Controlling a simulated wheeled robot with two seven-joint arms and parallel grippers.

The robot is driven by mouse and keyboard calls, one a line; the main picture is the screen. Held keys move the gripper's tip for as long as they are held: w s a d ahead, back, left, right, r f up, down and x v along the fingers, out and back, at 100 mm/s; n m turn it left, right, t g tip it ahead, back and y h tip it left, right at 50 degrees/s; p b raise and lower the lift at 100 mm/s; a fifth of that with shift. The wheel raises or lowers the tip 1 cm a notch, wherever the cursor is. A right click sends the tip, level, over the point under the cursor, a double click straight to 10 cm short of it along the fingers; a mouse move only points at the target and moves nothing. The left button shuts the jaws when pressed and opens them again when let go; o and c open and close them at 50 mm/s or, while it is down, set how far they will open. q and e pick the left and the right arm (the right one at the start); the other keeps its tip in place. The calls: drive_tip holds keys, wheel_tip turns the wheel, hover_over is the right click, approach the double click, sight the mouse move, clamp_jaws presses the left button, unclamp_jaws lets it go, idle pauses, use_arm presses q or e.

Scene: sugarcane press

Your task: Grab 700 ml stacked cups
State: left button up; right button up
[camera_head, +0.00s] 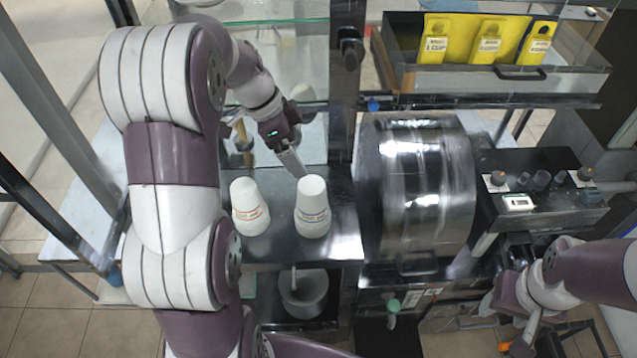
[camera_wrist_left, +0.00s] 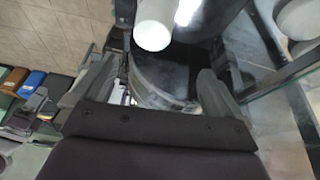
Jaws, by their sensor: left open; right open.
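Two white cup stacks stand upside down on the dark metal shelf. The left stack (camera_head: 250,207) has orange print, and the right stack (camera_head: 312,207) has orange and dark print; I cannot read the sizes. My left gripper (camera_head: 292,160) is just behind and above the right stack, apart from the left one. In the left wrist view my left gripper (camera_wrist_left: 155,72) has its fingers spread with nothing held between them. A white cup stack (camera_wrist_left: 153,30) shows beyond the fingertips; I cannot tell which one. My right gripper (camera_head: 510,315) is low at the right, far from the cups.
The metal shelf (camera_head: 285,248) has a bare front strip. A shiny metal drum housing (camera_head: 415,190) stands right of the cups. A glass pane and a dark post (camera_head: 346,90) rise behind them. A tray with yellow holders (camera_head: 487,45) is at back right. A grey pot (camera_head: 303,298) sits below.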

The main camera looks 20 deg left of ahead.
use_arm(q)
drive_tip(key=b, duration=0.6)
hover_over(310, 185)
drive_tip(key=s+a, duration=0.2)
drive_tip(key=f, duration=0.5)
drive_tip(key=shift+w, duration=0.2)
drive_tip(key=shift+w+d+f, duration=0.1)
drive_tip(key=shift+d+f, duration=0.1)
drive_tip(key=shift+f, duration=0.1)
drive_tip(key=p+x, duration=0.1)
drive_tip(key=x, duration=0.1)
drive_tip(key=p+x, duration=0.1)
drive_tip(key=x, duration=0.2)
drive_tip(key=shift+w, duration=0.4)
drive_tip(key=shift+s+f, duration=0.1)
drive_tip(key=shift+f, duration=0.25)
use_arm(e)
drive_tip(key=s+f, duration=0.1)
drive_tip(key=f, duration=0.1)
drive_tip(key=s+f, duration=0.1)
drive_tip(key=shift+s+a+f, duration=0.1)
drive_tip(key=shift+a+f, duration=0.1)
drive_tip(key=shift+f, duration=0.15)
use_arm(q)
drive_tip(key=shift+d, duration=0.1)
drive_tip(key=c, duration=1.5)
